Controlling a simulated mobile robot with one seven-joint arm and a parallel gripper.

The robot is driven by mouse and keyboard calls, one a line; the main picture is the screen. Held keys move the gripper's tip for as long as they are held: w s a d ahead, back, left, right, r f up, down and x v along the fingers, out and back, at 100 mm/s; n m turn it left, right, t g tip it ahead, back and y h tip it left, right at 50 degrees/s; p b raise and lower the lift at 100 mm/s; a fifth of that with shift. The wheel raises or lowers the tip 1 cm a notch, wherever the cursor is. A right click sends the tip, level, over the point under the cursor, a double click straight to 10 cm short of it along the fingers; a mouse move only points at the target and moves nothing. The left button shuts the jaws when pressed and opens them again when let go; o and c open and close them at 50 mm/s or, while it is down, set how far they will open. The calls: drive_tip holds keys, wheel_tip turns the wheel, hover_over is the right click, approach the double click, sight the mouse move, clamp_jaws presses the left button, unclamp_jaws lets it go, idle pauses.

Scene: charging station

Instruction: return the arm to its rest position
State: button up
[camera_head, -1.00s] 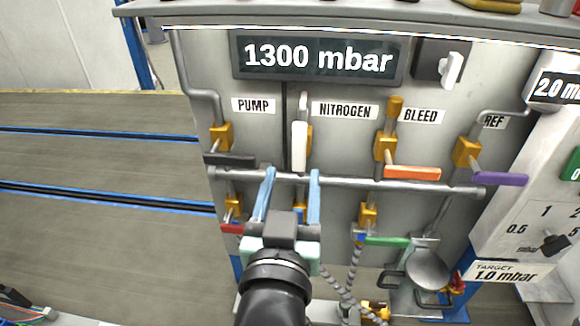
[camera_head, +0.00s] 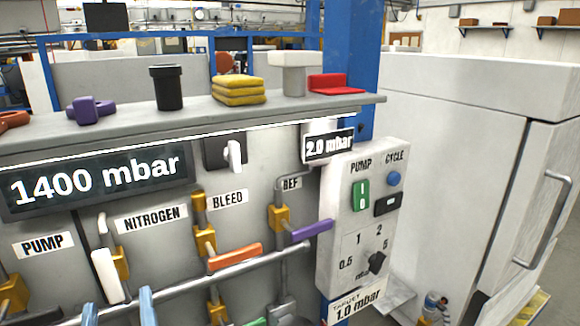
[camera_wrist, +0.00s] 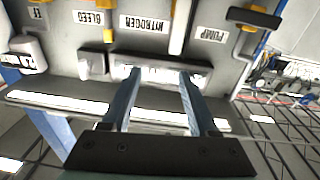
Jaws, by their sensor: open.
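My gripper (camera_head: 118,308) shows only as two blue fingertips at the bottom left of the head view. In the wrist view my gripper (camera_wrist: 160,78) has its two blue fingers apart with nothing between them. It faces the grey charging panel (camera_head: 155,245), which appears upside down in the wrist view. The white nitrogen handle (camera_head: 106,274) stands near vertical just above the fingertips in the head view. I cannot tell whether the fingers touch anything. The rest of my arm is out of the head view.
The pressure display (camera_head: 95,180) reads 1400 mbar. An orange handle (camera_head: 235,256) and a purple handle (camera_head: 312,230) jut from the panel. A control box (camera_head: 345,255) stands to their right. Yellow cloths (camera_head: 239,90) and a black cylinder (camera_head: 167,88) sit on the top shelf. A white cabinet (camera_head: 450,180) is at right.

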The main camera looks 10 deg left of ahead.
drive_tip(key=w+d+r+m+t+h, duration=0.1)
drive_tip(key=w+d+r+t+h, duration=0.15)
drive_tip(key=d+r, duration=0.35)
drive_tip(key=w+d+r+m+t+h, duration=0.15)
drive_tip(key=d+r+t, duration=0.25)
drive_tip(key=r, duration=0.5)
drive_tip(key=s+d+r+m+t+h, duration=0.3)
drive_tip(key=d+r+m+t+h, duration=0.1)
drive_tip(key=d+r, duration=0.8)
wheel_tip(320, 180, up, 2)
drive_tip(key=shift+s+r+m+t+h, duration=0.1)
drive_tip(key=shift+s+m+t+h, duration=0.2)
drive_tip(key=shift+t+h, duration=0.7)
